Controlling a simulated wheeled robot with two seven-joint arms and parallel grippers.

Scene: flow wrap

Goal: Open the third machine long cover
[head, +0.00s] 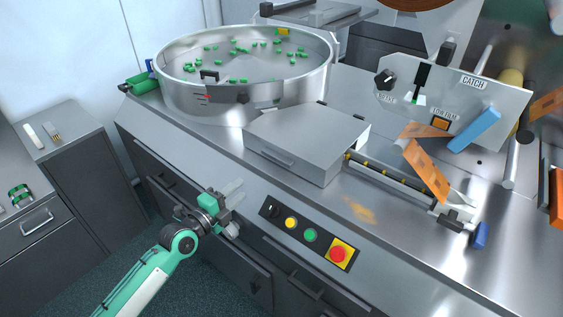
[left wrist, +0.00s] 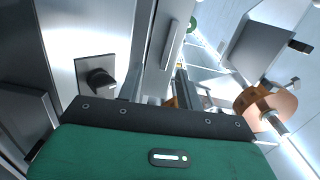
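The long cover (head: 300,135) is most likely the wide grey metal box lid in the middle of the machine top. It lies flat and closed, with a bar handle (head: 270,158) on its front face. My left gripper (head: 236,189) is in front of the machine's front edge, below and left of the handle. It is clear of the cover and touches nothing that I can make out. My right gripper is not in view.
A round steel bowl (head: 180,98) with green pieces stands behind left of the cover. A button panel (head: 310,235) with a red stop button sits on the front slope. A rail conveyor (head: 390,182) and an upright control plate (head: 500,100) are at right. Cabinets (head: 75,165) stand left.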

